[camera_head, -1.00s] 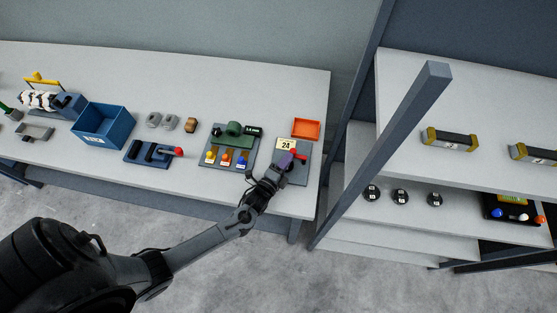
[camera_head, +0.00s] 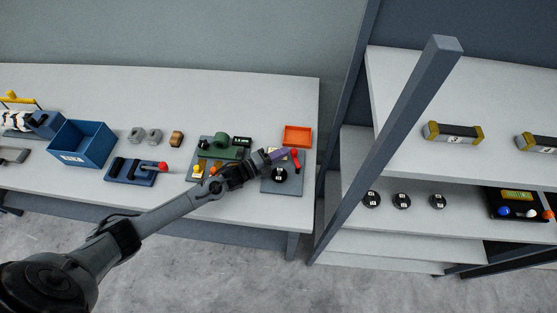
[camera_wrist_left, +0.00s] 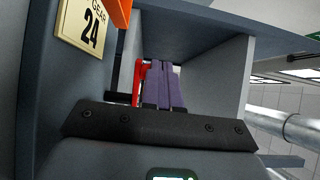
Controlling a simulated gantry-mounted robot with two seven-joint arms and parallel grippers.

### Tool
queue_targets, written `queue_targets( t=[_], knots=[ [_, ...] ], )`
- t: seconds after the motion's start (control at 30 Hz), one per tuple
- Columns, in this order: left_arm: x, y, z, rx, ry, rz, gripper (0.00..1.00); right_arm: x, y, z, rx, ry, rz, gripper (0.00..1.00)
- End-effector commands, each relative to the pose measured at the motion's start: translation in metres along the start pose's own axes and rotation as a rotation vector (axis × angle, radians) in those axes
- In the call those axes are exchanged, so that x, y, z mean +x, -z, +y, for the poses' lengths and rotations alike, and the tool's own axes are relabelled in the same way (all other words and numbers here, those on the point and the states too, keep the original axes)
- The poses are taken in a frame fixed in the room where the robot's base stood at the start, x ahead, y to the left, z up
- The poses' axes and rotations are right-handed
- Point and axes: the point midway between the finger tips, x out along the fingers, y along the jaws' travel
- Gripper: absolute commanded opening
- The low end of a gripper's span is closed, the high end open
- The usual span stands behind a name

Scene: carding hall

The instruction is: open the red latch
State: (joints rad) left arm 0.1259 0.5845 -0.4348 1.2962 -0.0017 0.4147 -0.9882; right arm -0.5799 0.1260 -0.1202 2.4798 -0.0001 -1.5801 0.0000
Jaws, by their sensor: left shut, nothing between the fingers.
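The red latch (camera_head: 296,159) is a small red bar on a grey panel (camera_head: 294,186) at the right end of the table. In the left wrist view the red latch (camera_wrist_left: 139,80) stands just left of my purple fingers. My left gripper (camera_head: 278,155) is shut and empty, its fingertips close beside the latch. I cannot tell whether they touch it. A plate reading "GEAR 24" (camera_wrist_left: 84,24) shows at upper left in the wrist view; in the head view my gripper largely covers it. My right gripper is not in view.
An orange tray (camera_head: 297,136) lies just behind the panel. A board with a green part and coloured knobs (camera_head: 212,160) is to the left, partly under my arm. A black round part (camera_head: 280,174) sits on the panel. A shelf post (camera_head: 385,150) rises to the right.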

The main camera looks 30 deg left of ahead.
Motion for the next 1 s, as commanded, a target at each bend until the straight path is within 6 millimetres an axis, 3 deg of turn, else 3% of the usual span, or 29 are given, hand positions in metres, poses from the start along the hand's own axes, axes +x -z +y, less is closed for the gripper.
queue_targets(
  t=[0.4, 1.0],
  knots=[
    [0.024, -0.009, 0.001, 0.003, 0.002, -0.003, 0.00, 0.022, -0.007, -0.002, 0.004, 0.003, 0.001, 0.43],
    [0.035, -0.009, -0.001, 0.001, 0.001, -0.003, 0.00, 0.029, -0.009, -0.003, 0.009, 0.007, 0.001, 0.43]
  ],
)
